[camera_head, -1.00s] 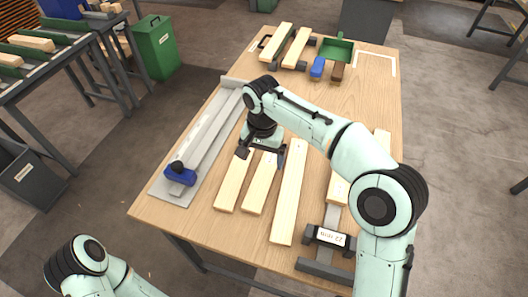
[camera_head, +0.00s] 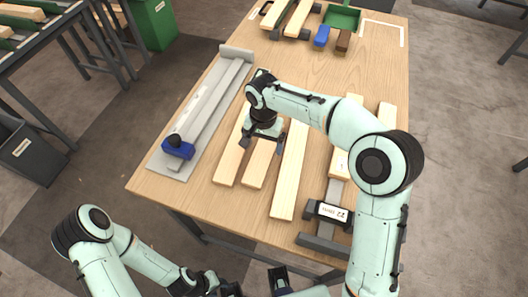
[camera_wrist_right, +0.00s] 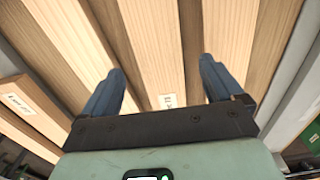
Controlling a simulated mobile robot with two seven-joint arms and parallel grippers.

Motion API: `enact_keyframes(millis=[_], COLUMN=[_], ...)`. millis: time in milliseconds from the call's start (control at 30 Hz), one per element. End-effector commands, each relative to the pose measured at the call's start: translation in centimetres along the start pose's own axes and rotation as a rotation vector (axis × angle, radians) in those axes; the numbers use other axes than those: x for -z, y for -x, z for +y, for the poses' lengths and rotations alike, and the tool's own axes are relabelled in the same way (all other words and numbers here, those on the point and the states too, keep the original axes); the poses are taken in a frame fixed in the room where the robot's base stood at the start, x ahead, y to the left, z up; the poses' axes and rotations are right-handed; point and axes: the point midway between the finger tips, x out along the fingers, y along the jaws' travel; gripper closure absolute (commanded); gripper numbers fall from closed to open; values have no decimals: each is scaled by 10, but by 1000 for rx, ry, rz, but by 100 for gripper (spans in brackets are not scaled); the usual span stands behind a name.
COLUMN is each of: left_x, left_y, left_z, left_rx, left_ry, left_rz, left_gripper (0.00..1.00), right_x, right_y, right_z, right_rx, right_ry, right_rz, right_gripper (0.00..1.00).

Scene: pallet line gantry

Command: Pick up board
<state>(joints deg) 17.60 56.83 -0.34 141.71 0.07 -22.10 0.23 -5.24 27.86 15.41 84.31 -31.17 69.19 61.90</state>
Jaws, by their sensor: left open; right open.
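Several long pale wooden boards lie side by side on the wooden table, including a left board (camera_head: 228,169), a middle board (camera_head: 260,166) and a longer board (camera_head: 290,178). My left gripper (camera_head: 254,285) is open and empty at the bottom edge, off the table's near side.
A grey fixture (camera_head: 207,108) with a blue clamp block (camera_head: 178,149) runs along the table's left side. A labelled dark stop (camera_head: 329,212) stands front right. A green tray (camera_head: 341,18), a blue block (camera_head: 321,37) and a brown block (camera_head: 343,40) are at the back.

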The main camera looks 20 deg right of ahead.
Motion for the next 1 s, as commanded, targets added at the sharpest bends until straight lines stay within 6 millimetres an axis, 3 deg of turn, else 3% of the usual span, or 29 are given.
enact_keyframes(millis=[200, 500, 700, 1000], left_x=[0, 0, 0, 0], left_y=[-2, -2, -2, -2], left_z=[-1, -1, -1, -1], left_rx=[0, 0, 0, 0], left_ry=[0, 0, 0, 0], left_rz=[-1, -1, -1, -1], left_gripper=[57, 57, 57, 57], right_x=[-2, -2, -2, -2], right_y=[-31, -35, -35, -33], right_z=[1, 1, 1, 0], right_rx=[-2, 0, -1, 0], right_ry=[-1, 0, 0, 0], right_rz=[-3, 0, 0, 0], right_gripper=[6, 6, 71, 71])
